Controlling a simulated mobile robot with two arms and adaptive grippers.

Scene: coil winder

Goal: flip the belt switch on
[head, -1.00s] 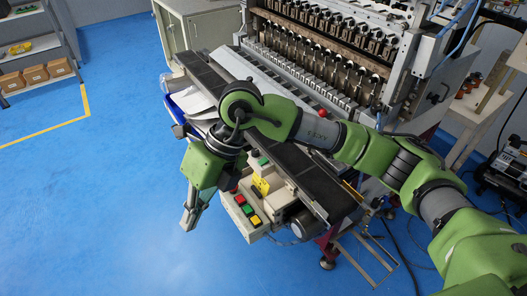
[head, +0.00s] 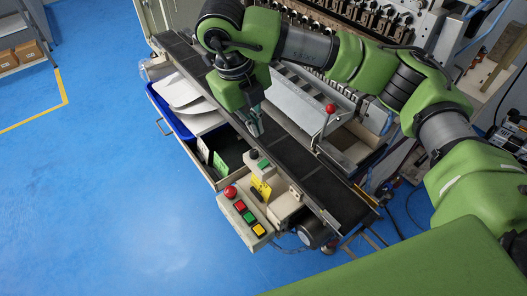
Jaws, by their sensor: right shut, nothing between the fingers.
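My right gripper (head: 257,130) points down over the dark conveyor belt (head: 330,197), shut and empty. A yellow tag or switch part (head: 261,188) sits just in front of that box. The position of any switch lever is too small to tell. A beige control panel (head: 246,222) in front carries a red mushroom button and red, green and yellow buttons. My left gripper is out of view.
A motor (head: 313,233) hangs under the belt's near end. An open drawer (head: 213,177) with cards and a blue tray (head: 168,112) with white sheets lie to the left. A red-knobbed lever (head: 330,108) stands behind the belt. The blue floor is clear at lower left.

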